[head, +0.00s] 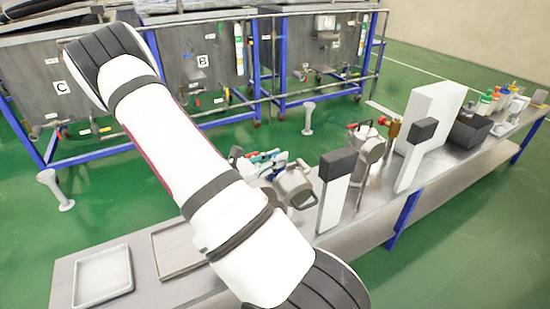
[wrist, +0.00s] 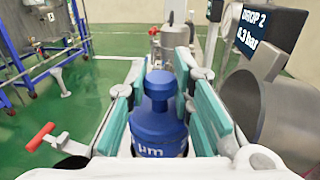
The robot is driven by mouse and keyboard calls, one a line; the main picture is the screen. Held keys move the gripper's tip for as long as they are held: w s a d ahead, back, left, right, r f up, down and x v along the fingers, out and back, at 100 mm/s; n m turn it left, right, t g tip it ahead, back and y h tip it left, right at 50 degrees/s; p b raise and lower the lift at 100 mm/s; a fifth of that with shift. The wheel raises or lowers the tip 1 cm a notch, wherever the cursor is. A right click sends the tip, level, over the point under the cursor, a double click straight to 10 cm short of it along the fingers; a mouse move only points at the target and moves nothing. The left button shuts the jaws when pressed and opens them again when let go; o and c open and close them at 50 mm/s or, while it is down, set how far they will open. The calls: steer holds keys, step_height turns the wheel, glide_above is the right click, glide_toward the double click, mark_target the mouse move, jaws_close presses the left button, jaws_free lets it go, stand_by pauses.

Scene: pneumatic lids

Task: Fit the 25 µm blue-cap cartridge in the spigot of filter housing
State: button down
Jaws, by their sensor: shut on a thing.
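In the wrist view, my gripper (wrist: 160,88) has its teal pads closed on both sides of a blue cartridge cap (wrist: 158,125). White "µm" lettering shows on the cap; the number is cut off, and the rest of the cartridge is hidden. A large grey metal cylinder (wrist: 265,105), seemingly part of a filter housing, stands just right of my gripper, apart from the cap. In the head view, my gripper is partly hidden behind my arm, near a tilted metal vessel (head: 293,187). I cannot make out the spigot.
A red-handled valve (wrist: 40,137) is at left. The steel bench (head: 345,232) also holds upright panels, another metal housing (head: 370,148), a black bin (head: 470,131) and a white tray (head: 103,276).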

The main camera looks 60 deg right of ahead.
steer(key=shift+f+b, duration=0.95)
steer(key=shift+f, duration=0.8)
steer(key=c, duration=1.3)
jaws_free()
steer(key=v, duration=1.2)
